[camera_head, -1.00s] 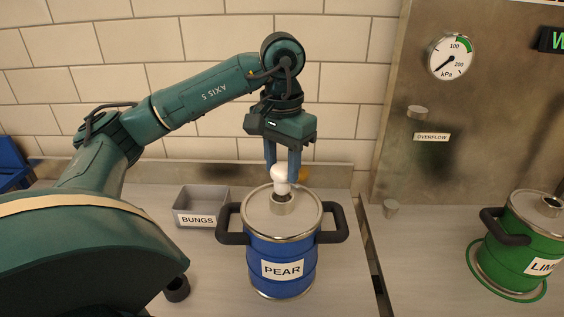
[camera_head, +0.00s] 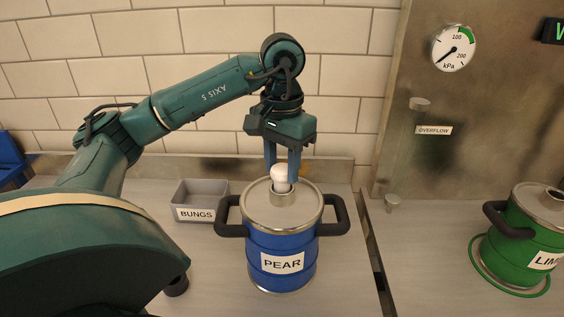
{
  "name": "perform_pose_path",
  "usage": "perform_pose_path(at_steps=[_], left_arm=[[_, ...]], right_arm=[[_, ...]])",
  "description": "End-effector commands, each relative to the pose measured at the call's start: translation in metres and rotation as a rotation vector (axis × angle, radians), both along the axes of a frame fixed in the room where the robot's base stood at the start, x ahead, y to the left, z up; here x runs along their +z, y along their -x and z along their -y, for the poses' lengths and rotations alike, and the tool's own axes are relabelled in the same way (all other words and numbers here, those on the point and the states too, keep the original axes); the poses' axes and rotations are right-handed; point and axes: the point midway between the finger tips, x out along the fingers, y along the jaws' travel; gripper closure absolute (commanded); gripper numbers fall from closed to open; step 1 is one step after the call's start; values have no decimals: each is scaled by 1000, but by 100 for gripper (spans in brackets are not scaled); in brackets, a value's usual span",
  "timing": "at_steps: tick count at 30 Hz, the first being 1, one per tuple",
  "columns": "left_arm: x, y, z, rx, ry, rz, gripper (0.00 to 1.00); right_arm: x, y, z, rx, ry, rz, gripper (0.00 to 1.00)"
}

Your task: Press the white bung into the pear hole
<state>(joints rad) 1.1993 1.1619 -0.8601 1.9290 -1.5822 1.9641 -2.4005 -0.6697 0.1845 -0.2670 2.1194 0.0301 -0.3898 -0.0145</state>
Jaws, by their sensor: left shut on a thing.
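The blue keg marked PEAR (camera_head: 282,246) stands upright on the counter with two black handles. Its metal lid (camera_head: 256,207) has a short raised collar (camera_head: 283,199) around the pear hole. The white bung (camera_head: 282,174) is upright over this collar, its narrower lower end at the collar's mouth. I cannot tell how deep it sits. My left gripper (camera_head: 282,177) points down from above and is shut on the bung, one finger on each side. My right gripper is not in view.
A grey box marked BUNGS (camera_head: 198,214) stands left of the keg. A green keg (camera_head: 533,236) with a green hose ring stands at the right. A pressure gauge (camera_head: 453,48) and an OVERFLOW label (camera_head: 434,130) are on the metal panel. A gap splits the counter right of the blue keg.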

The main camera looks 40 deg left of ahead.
Motion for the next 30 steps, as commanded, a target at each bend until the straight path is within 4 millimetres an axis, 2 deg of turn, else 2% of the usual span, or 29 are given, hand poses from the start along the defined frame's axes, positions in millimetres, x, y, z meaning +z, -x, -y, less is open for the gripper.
perform_pose_path(at_steps=[25,26,30], left_arm=[[-20,0,0,0,0,0,90],[-19,0,0,0,0,0,60],[-18,0,0,0,0,0,49]], right_arm=[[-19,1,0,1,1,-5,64],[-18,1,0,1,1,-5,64],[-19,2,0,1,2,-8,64]])
